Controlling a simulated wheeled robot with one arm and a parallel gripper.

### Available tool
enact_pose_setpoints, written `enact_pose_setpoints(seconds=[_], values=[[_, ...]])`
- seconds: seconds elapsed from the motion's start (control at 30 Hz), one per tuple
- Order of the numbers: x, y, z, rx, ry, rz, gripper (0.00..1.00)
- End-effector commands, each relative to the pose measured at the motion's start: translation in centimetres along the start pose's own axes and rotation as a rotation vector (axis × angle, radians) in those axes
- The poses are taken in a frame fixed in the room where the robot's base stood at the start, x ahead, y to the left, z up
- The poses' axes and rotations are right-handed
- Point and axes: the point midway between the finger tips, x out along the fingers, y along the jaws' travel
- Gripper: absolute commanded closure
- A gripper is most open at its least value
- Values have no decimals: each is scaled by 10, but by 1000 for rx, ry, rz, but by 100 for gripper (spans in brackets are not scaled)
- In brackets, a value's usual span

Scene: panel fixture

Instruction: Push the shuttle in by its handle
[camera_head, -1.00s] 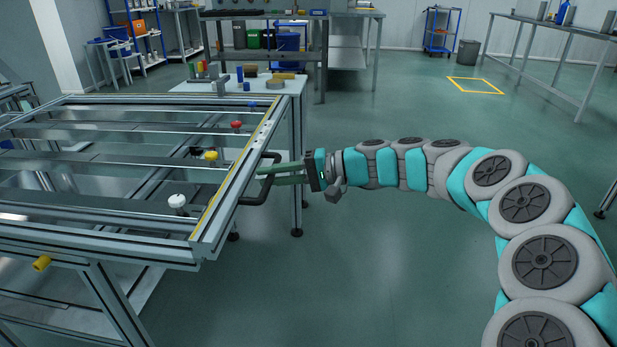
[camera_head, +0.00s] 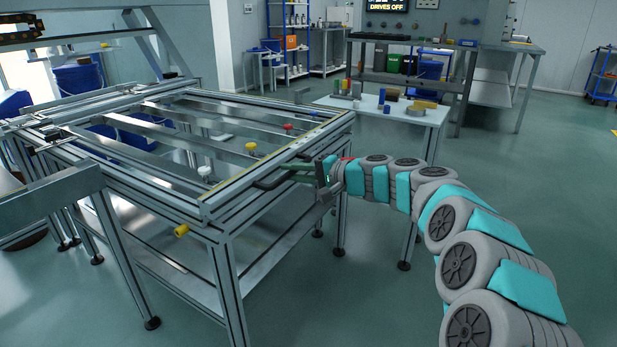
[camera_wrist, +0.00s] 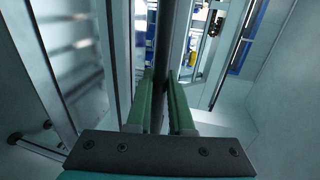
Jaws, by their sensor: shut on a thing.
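The black bar handle (camera_head: 270,184) sticks out from the right-hand edge of a metal frame fixture (camera_head: 232,188). My gripper (camera_head: 292,169) reaches it from the right, its green fingers at the handle. In the wrist view my gripper (camera_wrist: 163,82) has its two green fingers on either side of a dark upright bar (camera_wrist: 174,35), the handle, and is shut on it. The fingers hide part of the handle. I cannot clearly tell the shuttle apart from the rest of the frame, nor how far in it sits.
White (camera_head: 204,170), yellow (camera_head: 250,147) and red (camera_head: 287,127) knobs stand on the fixture's bars. A yellow knob (camera_head: 181,230) sits on its near side. A small white table (camera_head: 425,115) with coloured blocks stands behind my arm. Floor at lower centre is clear.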

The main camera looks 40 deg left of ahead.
Motion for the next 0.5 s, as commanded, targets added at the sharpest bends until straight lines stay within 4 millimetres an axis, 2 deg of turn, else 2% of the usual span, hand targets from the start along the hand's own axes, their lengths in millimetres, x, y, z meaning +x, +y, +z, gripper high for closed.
enact_pose_setpoints(seconds=[0.13,0.47,0.5], values=[[8,2,3,3,-7,4,100],[10,0,3,2,-6,3,100],[10,0,3,2,-6,2,78]])
